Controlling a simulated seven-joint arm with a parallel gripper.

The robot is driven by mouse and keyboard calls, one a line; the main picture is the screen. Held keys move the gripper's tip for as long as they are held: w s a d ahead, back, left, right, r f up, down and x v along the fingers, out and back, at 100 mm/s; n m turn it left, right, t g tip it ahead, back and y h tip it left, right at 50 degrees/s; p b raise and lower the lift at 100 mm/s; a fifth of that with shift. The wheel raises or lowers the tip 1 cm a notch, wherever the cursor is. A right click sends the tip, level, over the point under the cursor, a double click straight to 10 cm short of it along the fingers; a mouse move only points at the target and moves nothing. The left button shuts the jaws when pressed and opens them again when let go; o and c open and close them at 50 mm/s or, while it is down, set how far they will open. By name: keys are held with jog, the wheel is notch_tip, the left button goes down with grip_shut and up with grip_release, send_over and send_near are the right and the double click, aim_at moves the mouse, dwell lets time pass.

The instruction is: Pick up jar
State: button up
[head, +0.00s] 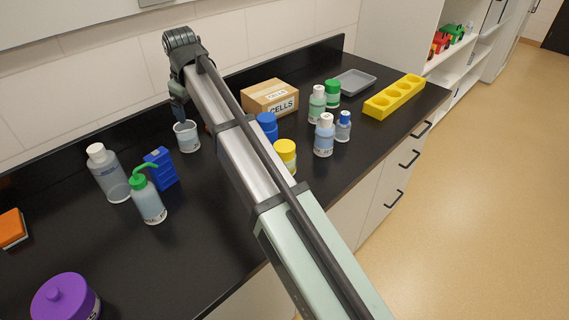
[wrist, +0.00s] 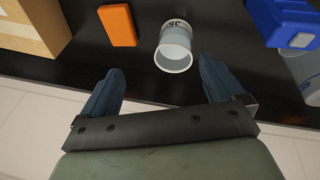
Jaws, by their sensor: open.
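Several things could be the jar. A small open pale cup-like jar (head: 187,137) stands near the wall, just below my gripper (head: 179,109) in the head view. In the wrist view this open jar (wrist: 174,48) lies just beyond the fingertips, between their lines, apart from both. Its open rim faces the camera and dark marks show on its side. My gripper (wrist: 163,72) is open with nothing between the fingers. Lidded jars also stand on the counter: purple (head: 65,300), yellow (head: 285,157), green (head: 332,93) and blue (head: 267,126), the last partly hidden by my arm.
A blue block-like item (head: 161,168), a clear bottle (head: 109,172) and a green-topped wash bottle (head: 148,197) stand left of the open jar. A cardboard box (head: 270,97) stands right. An orange block (wrist: 118,25) lies between box and jar in the wrist view.

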jog(key=s+d+f+n+t+h, duration=0.4)
jog(key=s+d+n+h, duration=0.35)
jog(key=d, duration=0.35)
jog(key=s+d+r+n+t+h, duration=0.3)
jog(key=s+d+r+n+h, duration=0.35)
jog(key=s+h, duration=0.2)
jog(key=m, duration=0.1)
send_near(289, 144)
jog(key=x, duration=0.5)
jog(key=shift+s+d+f, duration=0.15)
jog(key=shift+w+f+x, duration=0.1)
jog(key=shift+f+x, duration=0.1)
jog(key=shift+x, duration=1.15)
jog(key=shift+w+f+x, duration=0.15)
jog(key=shift+f+x, duration=0.05)
jog(key=shift+x, duration=1.1)
jog(key=shift+a, duration=0.2)
jog(key=c, duration=1.6)
